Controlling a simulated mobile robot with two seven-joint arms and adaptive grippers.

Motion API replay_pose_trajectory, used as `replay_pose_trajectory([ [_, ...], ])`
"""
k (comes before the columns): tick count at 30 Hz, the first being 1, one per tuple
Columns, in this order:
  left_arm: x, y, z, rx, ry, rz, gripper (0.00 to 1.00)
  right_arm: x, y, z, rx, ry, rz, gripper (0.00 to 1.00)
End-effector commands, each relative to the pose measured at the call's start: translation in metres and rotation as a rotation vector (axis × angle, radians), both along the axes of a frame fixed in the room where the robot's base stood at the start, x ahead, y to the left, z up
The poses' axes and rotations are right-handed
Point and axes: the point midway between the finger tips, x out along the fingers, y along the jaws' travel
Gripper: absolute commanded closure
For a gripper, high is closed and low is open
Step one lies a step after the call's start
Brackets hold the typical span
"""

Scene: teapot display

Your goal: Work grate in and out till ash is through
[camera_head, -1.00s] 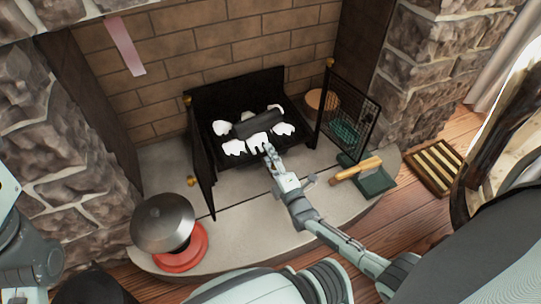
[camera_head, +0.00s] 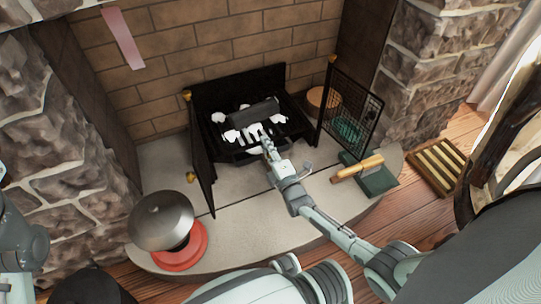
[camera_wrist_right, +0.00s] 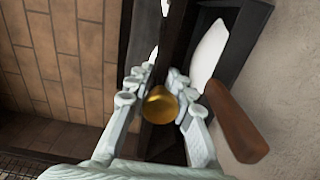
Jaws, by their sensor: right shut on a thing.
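A black grate (camera_head: 282,138) sits in the fireplace with white ash lumps (camera_head: 234,135) around a dark log (camera_head: 254,114). Dark gaps and pale bars show between the lumps. My right gripper (camera_head: 266,146) reaches the front of the grate from the lower right. In the right wrist view, its fingers (camera_wrist_right: 160,78) are shut on a round brass knob (camera_wrist_right: 159,106) at the end of a dark bar. The knob is hidden by the fingers in the head view. My left gripper is not in view; only part of that arm shows at the left edge.
An open mesh door (camera_head: 352,107) stands right of the grate, a dark door panel (camera_head: 202,160) left. A grey dome (camera_head: 161,220) rests on a red ring (camera_head: 190,252).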

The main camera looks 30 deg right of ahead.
Motion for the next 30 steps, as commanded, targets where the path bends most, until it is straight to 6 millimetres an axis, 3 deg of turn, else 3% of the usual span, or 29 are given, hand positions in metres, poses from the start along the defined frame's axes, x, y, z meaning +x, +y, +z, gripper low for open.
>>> replay_pose_trajectory([
  [8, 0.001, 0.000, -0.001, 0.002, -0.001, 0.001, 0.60, 0.006, -0.002, 0.000, 0.000, 0.003, -0.002, 1.00],
  [9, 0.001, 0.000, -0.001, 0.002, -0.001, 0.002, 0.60, 0.006, -0.002, 0.000, 0.000, 0.003, -0.002, 0.77],
  [14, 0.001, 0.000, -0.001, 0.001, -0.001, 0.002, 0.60, 0.006, -0.001, 0.000, 0.000, 0.002, -0.002, 0.59],
  [23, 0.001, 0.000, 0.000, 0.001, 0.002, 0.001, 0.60, 0.004, -0.001, 0.000, 0.000, 0.002, 0.000, 0.59],
  [30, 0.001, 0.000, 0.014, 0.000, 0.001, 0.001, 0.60, -0.022, 0.001, 0.002, -0.002, 0.003, 0.001, 0.59],
])
